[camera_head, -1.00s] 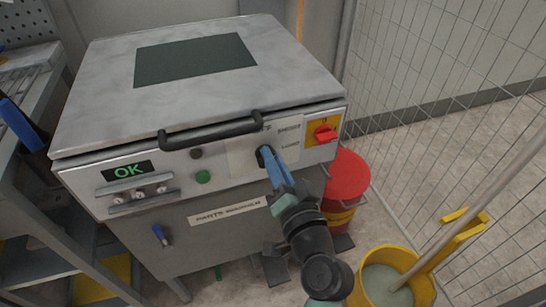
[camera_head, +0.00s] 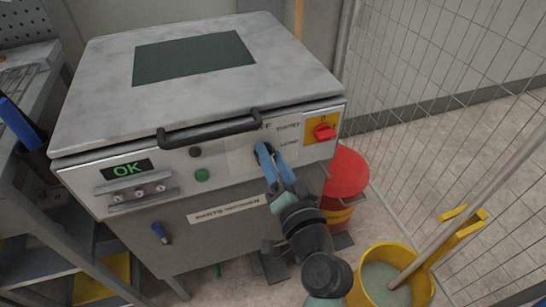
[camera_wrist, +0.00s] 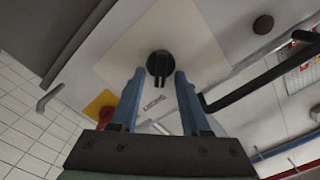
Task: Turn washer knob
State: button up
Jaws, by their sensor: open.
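The washer knob (camera_wrist: 160,64) is round and black with a raised grip bar, on a pale panel plate on the washer front. In the wrist view its bar points down the picture, toward my gripper's base. My gripper (camera_wrist: 159,72) is open, with one blue finger on each side of the knob's lower end. Contact cannot be made out. In the head view my gripper (camera_head: 270,150) is at the panel and its fingers mostly hide the knob. Printed labels stand right of the knob, and the washer's display (camera_head: 127,169) reads OK in green.
A black lid handle (camera_head: 210,131) juts out just above the knob. A red switch on a yellow plate (camera_head: 324,132) sits to the right. A red bin (camera_head: 346,174), a yellow mop bucket (camera_head: 420,289) and a mesh fence (camera_head: 440,90) stand on the right.

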jog(key=v, duration=1.3)
jog(key=shift+w, duration=0.1)
jog(key=w+a+r+n+t+h, duration=0.1)
jog(key=w+a+r+n+t, duration=0.15)
jog(key=r, duration=0.95)
jog(key=w+a+r+n+t, duration=0.1)
jog(key=w+r+n+t, duration=0.2)
jog(key=r, duration=0.8)
jog(key=s+a+r+t+h, duration=0.15)
jog(key=s+r, duration=0.25)
jog(key=r, duration=0.7)
jog(key=s+r+t+h, duration=0.3)
jog(key=s+r, duration=0.2)
jog(key=r, duration=0.6)
notch_tip(320, 180, up, 27)
jog(key=w+p, duration=0.1)
jog(key=p, duration=2.7)
jog(key=shift+r, duration=0.2)
jog(key=shift+w+f, duration=0.1)
